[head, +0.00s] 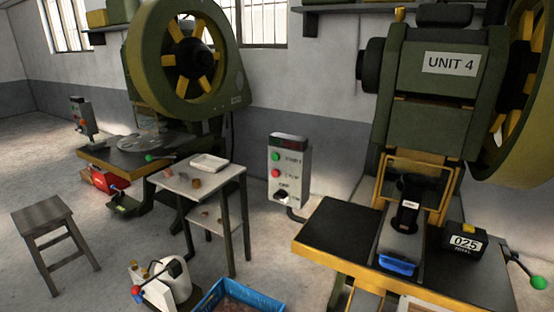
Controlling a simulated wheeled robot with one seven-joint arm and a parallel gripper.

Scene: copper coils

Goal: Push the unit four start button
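The unit four press (431,110), a dark green machine with a "UNIT 4" sign (451,62), stands at the right. Just left of its table is a grey control box (291,158) with a dark red strip on top. On the box, a green button (275,156) labelled START sits above a red button (275,173) labelled STOP. A dark knob or switch (281,195) is lower down. The green button is in plain sight. I cannot make out my gripper in this view.
The press's black table (340,228) juts out right of the box. A small metal table (228,174) stands to its left. A stool (42,213) stands on open floor at left.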

